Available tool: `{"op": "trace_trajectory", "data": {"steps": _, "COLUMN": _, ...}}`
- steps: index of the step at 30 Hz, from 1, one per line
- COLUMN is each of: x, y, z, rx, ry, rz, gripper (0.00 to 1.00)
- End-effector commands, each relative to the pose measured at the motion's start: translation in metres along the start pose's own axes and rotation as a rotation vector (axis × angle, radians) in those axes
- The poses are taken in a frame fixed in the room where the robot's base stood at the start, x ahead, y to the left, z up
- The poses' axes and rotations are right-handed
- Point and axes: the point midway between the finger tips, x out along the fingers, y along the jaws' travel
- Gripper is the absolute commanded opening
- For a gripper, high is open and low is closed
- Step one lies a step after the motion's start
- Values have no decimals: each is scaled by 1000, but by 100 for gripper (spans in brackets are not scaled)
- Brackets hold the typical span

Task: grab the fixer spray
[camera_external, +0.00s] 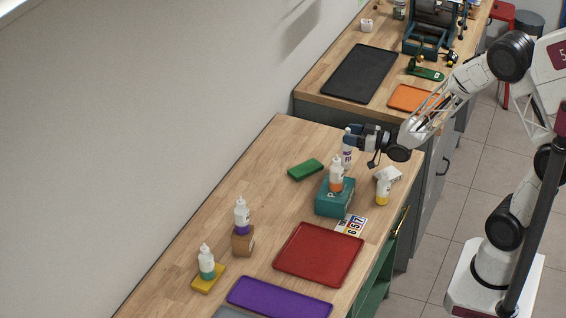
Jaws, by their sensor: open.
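Several white squeeze or spray bottles stand on the near wooden bench; their labels are too small to read, so I cannot tell which is the fixer spray. One white bottle with a purplish label (347,158) stands at the back, right by my gripper (351,141), which partly covers its upper part. My gripper is open; I cannot tell whether the bottle is between its fingers. An orange-banded bottle (336,178) stands on a teal box (333,199). A yellow-banded bottle (383,192) is at the right edge. A purple-banded bottle (241,218) stands on a brown block, and a green-banded bottle (207,263) on a yellow pad.
A green block (305,169) lies left of the teal box. A white item (389,174), a number card (351,225), a red tray (318,254) and a purple tray (278,299) are also on the bench. The bench's left back area is clear.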

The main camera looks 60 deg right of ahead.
Motion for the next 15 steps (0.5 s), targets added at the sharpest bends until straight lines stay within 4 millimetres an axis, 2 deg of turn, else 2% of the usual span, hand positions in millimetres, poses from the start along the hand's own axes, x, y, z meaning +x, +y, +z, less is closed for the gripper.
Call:
{"op": "trace_trajectory", "data": {"steps": 7, "x": 26, "y": 0, "z": -1, "rx": 0, "ry": 0, "rz": -1, "gripper": 58}}
{"op": "trace_trajectory", "data": {"steps": 15, "x": 32, "y": 0, "z": -1, "rx": 0, "ry": -1, "rz": 0, "gripper": 58}}
